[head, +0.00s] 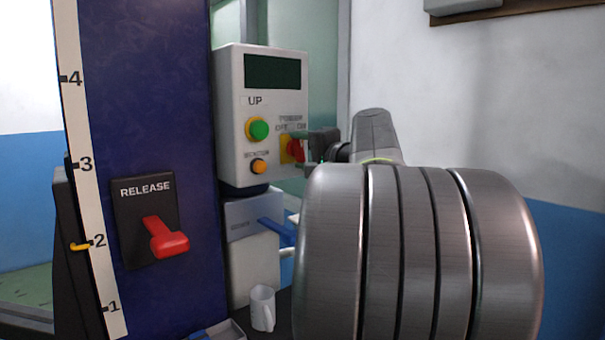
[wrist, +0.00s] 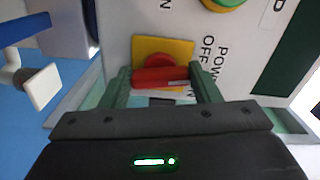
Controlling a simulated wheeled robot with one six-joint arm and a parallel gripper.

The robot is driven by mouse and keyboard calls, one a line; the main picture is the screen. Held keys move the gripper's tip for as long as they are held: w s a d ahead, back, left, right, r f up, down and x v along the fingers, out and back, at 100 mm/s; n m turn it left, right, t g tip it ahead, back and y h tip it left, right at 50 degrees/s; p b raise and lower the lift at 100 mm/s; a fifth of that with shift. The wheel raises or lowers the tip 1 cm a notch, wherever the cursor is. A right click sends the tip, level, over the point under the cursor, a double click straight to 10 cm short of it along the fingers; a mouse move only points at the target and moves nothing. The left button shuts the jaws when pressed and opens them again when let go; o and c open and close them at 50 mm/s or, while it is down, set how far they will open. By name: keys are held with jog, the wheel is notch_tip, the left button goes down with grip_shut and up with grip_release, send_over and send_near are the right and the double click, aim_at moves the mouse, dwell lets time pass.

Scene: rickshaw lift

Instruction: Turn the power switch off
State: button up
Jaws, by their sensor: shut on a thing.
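The power switch (head: 297,150) is a red rotary knob on a yellow plate, low on the right of a pale control box (head: 231,120). OFF and ON are printed above it. In the wrist view the red knob (wrist: 160,77) lies crosswise on its yellow plate, a pale mark near its right end. My gripper (head: 301,149) reaches it from the right. In the wrist view my gripper's green fingers (wrist: 162,82) are shut on the knob, one at each end. The ON label is partly hidden there, and I cannot tell which label the knob points at.
The box also has a green UP button (head: 259,129), an orange button (head: 259,166) and a dark screen (head: 272,71). A blue column (head: 150,90) with a red RELEASE lever (head: 165,238) stands left. My arm covers the lower right.

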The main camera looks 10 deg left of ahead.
jog(key=n+b, duration=0.4)
jog(key=b, duration=0.1)
jog(key=shift+f+n, duration=0.3)
jog(key=shift+r+n+b, duration=0.1)
jog(key=shift+n+b, duration=0.3)
jog(key=shift+b, duration=0.35)
jog(key=shift+r, duration=0.1)
jog(key=o, duration=1)
jog(key=shift+d, duration=0.1)
jog(key=v, duration=1.3)
jog(key=shift+s+d, duration=0.2)
jog(key=shift+d, duration=0.05)
jog(key=shift+a, duration=0.1)
